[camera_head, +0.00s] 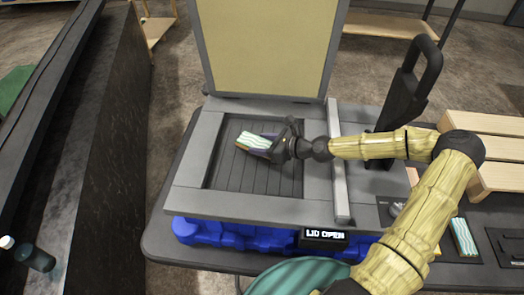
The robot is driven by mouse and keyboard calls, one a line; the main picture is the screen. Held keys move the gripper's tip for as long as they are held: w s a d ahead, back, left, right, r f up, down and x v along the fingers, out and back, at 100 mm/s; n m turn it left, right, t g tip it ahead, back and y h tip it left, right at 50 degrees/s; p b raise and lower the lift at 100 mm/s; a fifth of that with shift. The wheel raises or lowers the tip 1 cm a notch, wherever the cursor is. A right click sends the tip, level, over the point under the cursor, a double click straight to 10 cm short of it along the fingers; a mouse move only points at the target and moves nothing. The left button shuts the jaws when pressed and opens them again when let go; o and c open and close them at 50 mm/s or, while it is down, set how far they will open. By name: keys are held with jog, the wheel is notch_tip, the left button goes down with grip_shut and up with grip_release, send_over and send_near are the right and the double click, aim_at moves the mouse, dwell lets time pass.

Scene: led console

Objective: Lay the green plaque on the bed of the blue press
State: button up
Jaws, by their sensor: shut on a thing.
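The blue press (245,237) stands on the table with its lid (265,45) raised; its display (322,239) reads LID OPEN. Its bed (228,175) is a dark slatted recess inside a grey frame. My gripper (270,148) is over the bed, shut on the green plaque (250,141), which has green and white wavy stripes. The plaque sticks out to the left of the fingers, over the middle to upper part of the bed. I cannot tell whether it touches the slats. The fingers hide its right end.
A second striped plaque (463,238) lies on a dark holder at the right. Pale wooden slats (495,150) stand behind it. A tall black handle (410,85) rises at the press's right side. A dark bench (100,130) and bottle (35,257) are at left.

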jog(key=shift+f, duration=1.85)
jog(key=shift+f, duration=0.15)
jog(key=o, duration=1)
